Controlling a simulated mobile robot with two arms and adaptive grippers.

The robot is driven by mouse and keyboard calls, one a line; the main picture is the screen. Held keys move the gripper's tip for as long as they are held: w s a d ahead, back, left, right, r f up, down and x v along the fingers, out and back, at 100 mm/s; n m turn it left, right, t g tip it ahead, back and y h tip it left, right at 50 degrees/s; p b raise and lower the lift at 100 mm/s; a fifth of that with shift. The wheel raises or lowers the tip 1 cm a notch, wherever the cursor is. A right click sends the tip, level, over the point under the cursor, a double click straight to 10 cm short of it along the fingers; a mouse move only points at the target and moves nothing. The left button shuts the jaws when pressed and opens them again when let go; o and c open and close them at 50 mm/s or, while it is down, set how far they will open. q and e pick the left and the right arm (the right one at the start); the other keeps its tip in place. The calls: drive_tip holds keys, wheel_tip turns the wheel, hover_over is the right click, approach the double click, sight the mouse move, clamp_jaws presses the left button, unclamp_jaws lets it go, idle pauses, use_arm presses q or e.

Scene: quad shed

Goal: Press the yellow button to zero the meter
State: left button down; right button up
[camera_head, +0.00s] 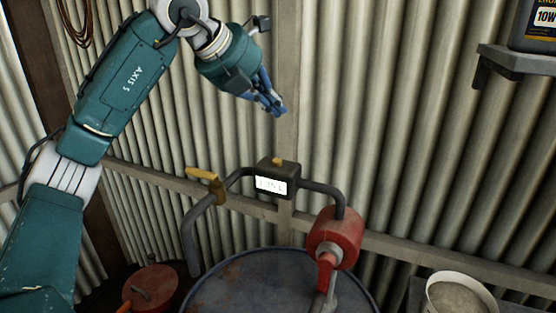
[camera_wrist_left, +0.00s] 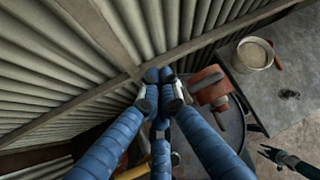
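The yellow button (camera_head: 278,161) sits on top of a small dark meter box (camera_head: 290,180) in the head view. The meter's lit white display (camera_head: 270,185) shows dark digits, too small to read surely. My left gripper (camera_head: 278,108) is above the button, apart from it, with its blue fingers pointing down. In the left wrist view its fingertips (camera_wrist_left: 160,82) are together with nothing seen between them; the button cannot be made out there. What seems to be my right gripper (camera_wrist_left: 266,154) shows small at the right of that view, its opening unclear.
The meter is on dark piping above a blue drum (camera_head: 235,285). A red can (camera_head: 150,290), a bucket (camera_head: 458,296) and a shelf (camera_head: 520,59) with a bottle (camera_head: 538,25) stand around.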

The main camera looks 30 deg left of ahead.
use_arm(q)
drive_tip(key=b, duration=0.7)
hover_over(275, 161)
wheel_tip(275, 161, down, 8)
drive_tip(key=shift+r, duration=0.2)
drive_tip(key=shift+f, duration=0.65)
drive_tip(key=shift+b, duration=0.3)
drive_tip(key=shift+f, duration=0.35)
